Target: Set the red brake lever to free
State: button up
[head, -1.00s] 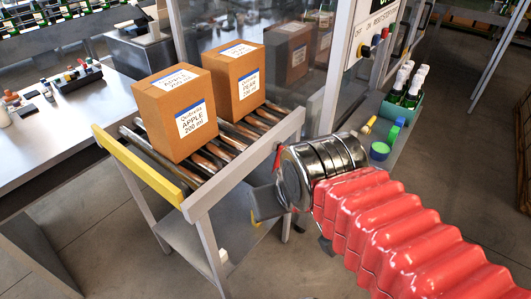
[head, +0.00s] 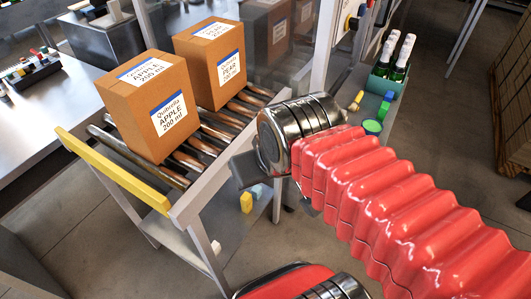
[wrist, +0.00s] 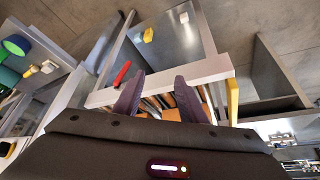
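The red brake lever (wrist: 122,73) shows in the wrist view as a short slanted red bar at the side rail of the roller conveyor, just left of my gripper's left finger. My gripper (wrist: 160,82) is open, its two dark fingers apart and nothing visible between them. In the head view my gripper (head: 243,172) is beside the conveyor's near side rail (head: 215,180). The lever does not show in the head view now. I cannot tell whether a finger touches it.
Two cardboard boxes, labelled apple (head: 150,105) and pear (head: 213,62), stand on the rollers. A yellow bar (head: 115,172) crosses the conveyor's end. A yellow block (head: 246,202) is on the lower shelf. A green bottle crate (head: 384,83) stands on the right-hand bench.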

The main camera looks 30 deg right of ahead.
jog(key=w+d+f+m+g+y, duration=0.2)
jog(key=w+f+m+g+y, duration=0.25)
jog(key=f+m+y, duration=0.75)
jog(key=w+d+f+m+t, duration=0.2)
jog(key=d+f+m+t, duration=0.1)
jog(key=d+m, duration=0.3)
jog(key=w+d+f+m+t+h, duration=0.1)
jog(key=w+d+f+m+t, duration=0.1)
jog(key=d+f+m+t, duration=0.2)
jog(key=w+d+f+m+t+h, duration=0.1)
jog(key=w+d+f+m+t, duration=0.1)
jog(key=d+f+m+t, duration=0.2)
jog(key=d+m+t, duration=0.3)
jog(key=d+m, duration=0.1)
jog(key=m, duration=0.3)
jog(key=shift+w+d, duration=0.4)
jog(key=shift+w+a, duration=0.1)
jog(key=shift+x, duration=6.8)
jog(key=shift+f, duration=0.1)
